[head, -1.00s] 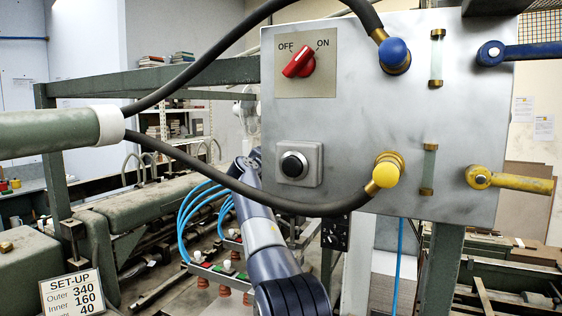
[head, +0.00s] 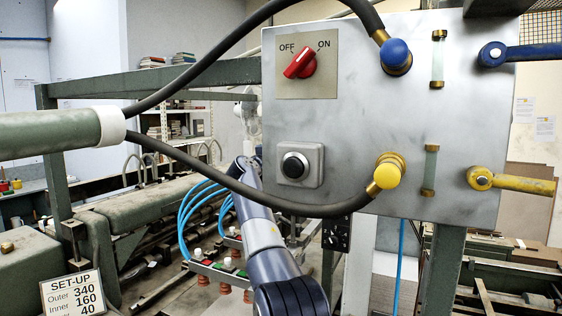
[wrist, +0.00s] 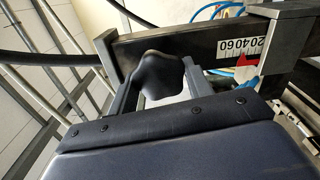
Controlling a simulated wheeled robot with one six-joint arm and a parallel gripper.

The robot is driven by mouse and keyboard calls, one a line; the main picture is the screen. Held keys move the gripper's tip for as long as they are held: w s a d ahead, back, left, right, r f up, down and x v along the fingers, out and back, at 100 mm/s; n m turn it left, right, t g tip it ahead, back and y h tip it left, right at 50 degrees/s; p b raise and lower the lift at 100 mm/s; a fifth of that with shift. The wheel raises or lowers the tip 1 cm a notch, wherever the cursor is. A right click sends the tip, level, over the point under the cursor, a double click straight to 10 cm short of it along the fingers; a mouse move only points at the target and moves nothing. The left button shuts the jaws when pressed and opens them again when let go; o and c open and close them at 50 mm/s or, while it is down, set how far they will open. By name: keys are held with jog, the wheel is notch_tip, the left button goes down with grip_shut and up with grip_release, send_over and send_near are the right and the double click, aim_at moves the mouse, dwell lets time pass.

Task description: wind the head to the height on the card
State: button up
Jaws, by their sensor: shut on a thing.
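The dark lobed knob (wrist: 163,82) fills the middle of the wrist view. My gripper (wrist: 160,70) is shut on it, with a finger on either side.
The grey panel (head: 350,130) stands close in front, with a red OFF/ON switch (head: 300,64), a black button (head: 294,165), and blue and yellow levers. Dark hoses (head: 240,195) loop across to the left. Blue tubes and suckers (head: 205,215) lie behind my arm.

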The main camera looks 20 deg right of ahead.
jog(key=shift+m, duration=1.2)
jog(key=o, duration=1)
jog(key=b+v, duration=0.6)
jog(key=v, duration=0.5)
jog(key=shift+r, duration=0.1)
